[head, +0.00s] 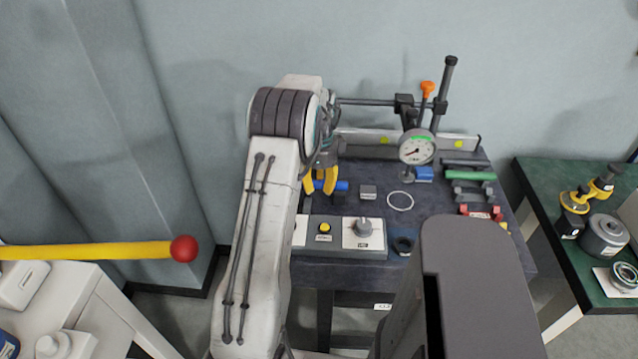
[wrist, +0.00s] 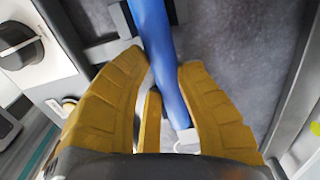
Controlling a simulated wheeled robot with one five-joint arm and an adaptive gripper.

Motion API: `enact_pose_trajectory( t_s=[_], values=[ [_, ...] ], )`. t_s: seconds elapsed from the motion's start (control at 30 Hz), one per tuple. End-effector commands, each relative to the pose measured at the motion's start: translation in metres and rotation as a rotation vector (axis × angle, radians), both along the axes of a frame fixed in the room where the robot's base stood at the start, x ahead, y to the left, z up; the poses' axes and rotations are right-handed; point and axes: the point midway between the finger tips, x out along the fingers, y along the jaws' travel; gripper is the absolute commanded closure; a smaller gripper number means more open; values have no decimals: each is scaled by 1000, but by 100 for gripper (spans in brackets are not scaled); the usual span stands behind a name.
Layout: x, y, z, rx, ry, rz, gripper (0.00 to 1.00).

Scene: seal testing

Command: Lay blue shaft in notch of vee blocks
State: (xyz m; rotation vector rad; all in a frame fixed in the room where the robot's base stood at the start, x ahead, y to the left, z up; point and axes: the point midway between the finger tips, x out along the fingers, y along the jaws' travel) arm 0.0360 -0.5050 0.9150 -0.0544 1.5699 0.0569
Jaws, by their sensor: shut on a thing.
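My gripper (head: 321,184) has yellow fingers and is over the left part of the dark bench. It is shut on the blue shaft (head: 342,186). In the wrist view the shaft (wrist: 156,45) runs from the top edge down between the yellow fingers (wrist: 165,80), lengthwise in the picture. A small pale piece near the shaft's lower end in that view is unclear. At the right of the bench, a green rod (head: 473,175) lies across small dark supports, with red pieces (head: 496,211) nearer me. These may be the vee blocks, but their notches are too small to make out.
A dial gauge (head: 417,147) on a stand rises at the back of the dark bench (head: 440,235). A blue block (head: 424,174), a grey block (head: 368,192) and a white ring (head: 400,201) lie mid-bench. A control panel (head: 345,238) with knobs is along the front. A green table (head: 560,170) stands right.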

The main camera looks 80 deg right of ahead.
Motion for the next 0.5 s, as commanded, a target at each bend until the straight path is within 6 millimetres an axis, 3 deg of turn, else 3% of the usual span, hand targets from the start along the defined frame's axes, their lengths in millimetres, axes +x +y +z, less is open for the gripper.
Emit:
enact_pose_trajectory(
  t_s=[0.43,0.47,0.5],
  values=[
    [0,-1,-7,-3,0,0,100],
    [0,-1,-6,-3,0,0,65],
    [0,-1,-6,-3,0,0,61]
  ],
)
